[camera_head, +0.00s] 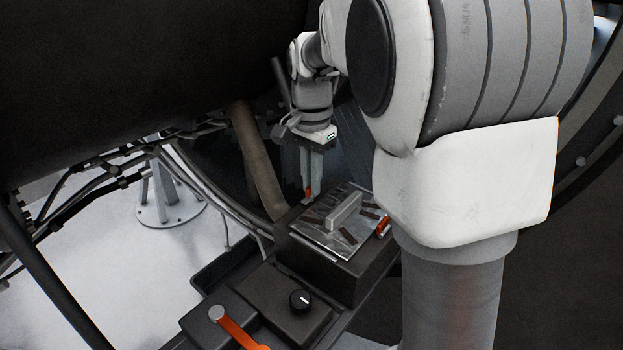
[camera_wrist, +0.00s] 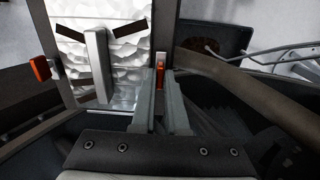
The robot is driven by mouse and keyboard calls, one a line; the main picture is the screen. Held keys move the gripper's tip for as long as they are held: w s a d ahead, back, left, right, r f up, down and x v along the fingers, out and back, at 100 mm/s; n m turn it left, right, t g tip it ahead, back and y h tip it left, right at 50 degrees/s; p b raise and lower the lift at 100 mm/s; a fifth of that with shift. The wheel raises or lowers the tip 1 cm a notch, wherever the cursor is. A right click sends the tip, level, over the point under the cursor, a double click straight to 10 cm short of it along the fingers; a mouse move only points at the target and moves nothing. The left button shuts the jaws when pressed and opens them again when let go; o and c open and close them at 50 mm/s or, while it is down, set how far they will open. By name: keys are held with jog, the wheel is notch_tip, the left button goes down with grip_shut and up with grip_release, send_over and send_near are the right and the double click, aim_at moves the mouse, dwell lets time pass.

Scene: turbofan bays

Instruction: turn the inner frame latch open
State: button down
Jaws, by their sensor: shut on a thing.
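A silver panel (camera_head: 327,238) with a raised grey handle (camera_head: 344,211) sits in a dark frame on top of a dark box (camera_head: 322,275). A small orange latch (camera_head: 308,193) is at the frame's far edge, and my gripper (camera_head: 309,184) is shut on it from above. In the wrist view, the orange latch (camera_wrist: 160,76) shows between my two fingers (camera_wrist: 164,90), just right of the silver panel (camera_wrist: 126,62). The fingers partly hide it. A second orange latch (camera_head: 384,227) is on the opposite edge; it also shows in the wrist view (camera_wrist: 40,68), clear of my gripper.
A black knob (camera_head: 300,300) and an orange lever (camera_head: 238,330) are in front of the box. A brown curved tube (camera_head: 256,160) passes close behind my gripper. Pipes and cables (camera_head: 125,165) run at the left. A large dark casing hangs above.

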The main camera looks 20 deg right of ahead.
jog(key=c, duration=0.9)
grip_release()
jog(key=shift+c, duration=0.2)
jog(key=shift+r, duration=0.1)
notch_tip(320, 180, up, 17)
jog(key=shift+r+p, duration=0.15)
jog(key=shift+p, duration=0.3)
jog(key=s+f+n+t, duration=0.2)
jog(key=s+f+n, duration=0.3)
jog(key=s, duration=0.5)
jog(key=s+f+n+t+b, duration=0.1)
jog(key=s+f+n+t, duration=0.2)
jog(key=s+f+n, duration=0.3)
jog(key=s+f, duration=0.3)
jog(key=s, duration=0.2)
jog(key=shift+a+t, duration=0.2)
jog(key=shift+t, duration=0.1)
